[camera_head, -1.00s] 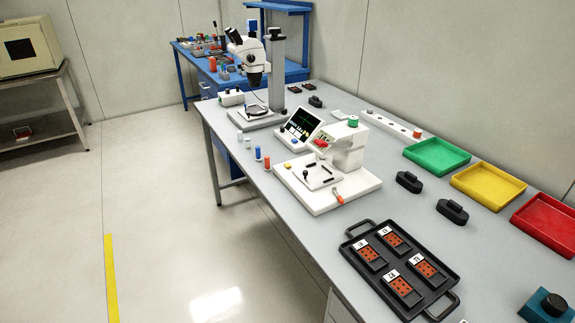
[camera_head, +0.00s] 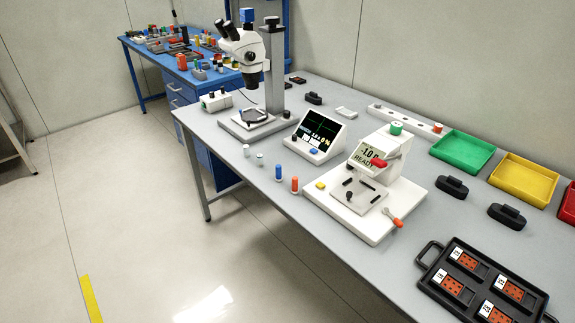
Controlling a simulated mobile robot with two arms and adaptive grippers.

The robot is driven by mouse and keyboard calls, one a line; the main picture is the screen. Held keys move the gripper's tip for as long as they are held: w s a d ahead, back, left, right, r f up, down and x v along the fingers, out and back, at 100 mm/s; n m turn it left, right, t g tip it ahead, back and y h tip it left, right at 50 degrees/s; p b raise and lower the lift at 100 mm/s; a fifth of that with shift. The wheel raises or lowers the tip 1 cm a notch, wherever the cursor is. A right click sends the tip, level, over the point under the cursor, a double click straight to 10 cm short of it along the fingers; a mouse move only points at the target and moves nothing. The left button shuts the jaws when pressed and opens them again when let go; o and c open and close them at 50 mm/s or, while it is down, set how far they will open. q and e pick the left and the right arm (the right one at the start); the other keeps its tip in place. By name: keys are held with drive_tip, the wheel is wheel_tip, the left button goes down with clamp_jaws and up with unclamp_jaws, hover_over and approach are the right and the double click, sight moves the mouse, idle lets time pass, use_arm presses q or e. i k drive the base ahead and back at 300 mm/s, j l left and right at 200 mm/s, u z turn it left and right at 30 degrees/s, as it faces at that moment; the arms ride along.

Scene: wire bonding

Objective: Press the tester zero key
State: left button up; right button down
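The white tester (camera_head: 395,155) stands on the grey bench right of centre. A yellow key (camera_head: 320,185) sits at the left corner of the white base plate (camera_head: 345,222). A small screen unit (camera_head: 319,135) with green traces stands behind and to the left, with a blue key (camera_head: 313,151) at its front. I cannot read which key is marked zero. Neither of my grippers is in view.
Blue (camera_head: 278,172) and orange (camera_head: 295,184) small cylinders stand left of the base plate. An orange-handled lever (camera_head: 397,222) sticks out at its right. A microscope (camera_head: 245,55) stands farther back. A black tray (camera_head: 460,243) with several carriers lies at the front right.

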sight(320, 185)
drive_tip(key=i+j, duration=0.15)
drive_tip(key=j, duration=0.15)
drive_tip(key=i+j+z, duration=0.1)
drive_tip(key=j, duration=0.25)
drive_tip(key=i+j, duration=0.4)
drive_tip(key=j, duration=0.25)
drive_tip(key=z, duration=0.05)
